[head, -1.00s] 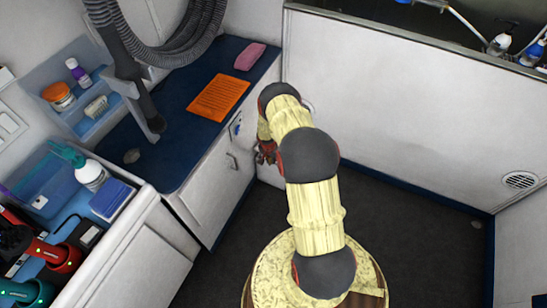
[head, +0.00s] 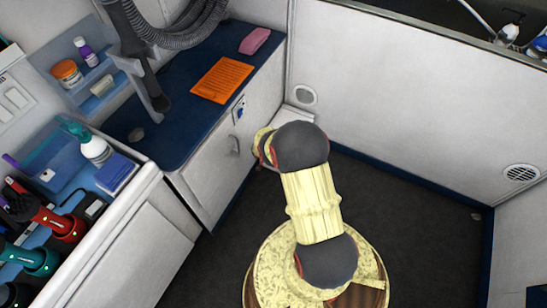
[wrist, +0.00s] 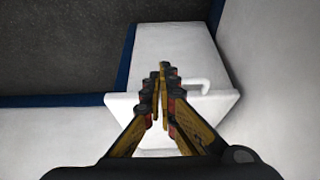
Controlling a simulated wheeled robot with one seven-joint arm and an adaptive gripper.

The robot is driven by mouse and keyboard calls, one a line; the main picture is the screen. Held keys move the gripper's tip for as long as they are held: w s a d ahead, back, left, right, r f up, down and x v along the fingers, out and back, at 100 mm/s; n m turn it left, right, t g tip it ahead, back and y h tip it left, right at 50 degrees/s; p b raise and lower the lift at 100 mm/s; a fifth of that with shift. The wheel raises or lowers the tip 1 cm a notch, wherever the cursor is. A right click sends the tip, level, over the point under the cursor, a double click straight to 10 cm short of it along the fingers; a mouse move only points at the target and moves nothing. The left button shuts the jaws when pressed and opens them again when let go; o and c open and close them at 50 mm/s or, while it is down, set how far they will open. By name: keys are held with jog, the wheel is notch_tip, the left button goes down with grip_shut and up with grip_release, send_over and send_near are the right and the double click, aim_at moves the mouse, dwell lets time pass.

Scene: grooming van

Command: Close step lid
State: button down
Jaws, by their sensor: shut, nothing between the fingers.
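My gripper (wrist: 162,72) is shut and empty in the wrist view, with its fingertips in front of a white step box. The step's white lid (wrist: 215,103) shows as a wide pale panel with a small bent handle (wrist: 190,83) just right of the fingers. The box's white body (wrist: 172,45) extends behind it. I cannot tell the lid's exact angle or whether the fingers touch it. In the head view a white part of the step (head: 300,118) shows in the corner behind my arm. My gripper is hidden there.
A white cabinet (head: 215,175) with a blue counter (head: 165,125) stands left of the arm. An orange sheet (head: 223,80) and a pink block (head: 255,41) lie on the counter. A white wall (head: 410,105) closes the far side. Dark floor (head: 420,220) is clear at right.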

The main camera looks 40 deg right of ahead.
jog(key=shift+s+f, duration=0.15)
jog(key=shift+f, duration=0.2)
dwell(0.3)
jog(key=shift+a+r, duration=0.1)
jog(key=v, duration=1.2)
dwell(0.4)
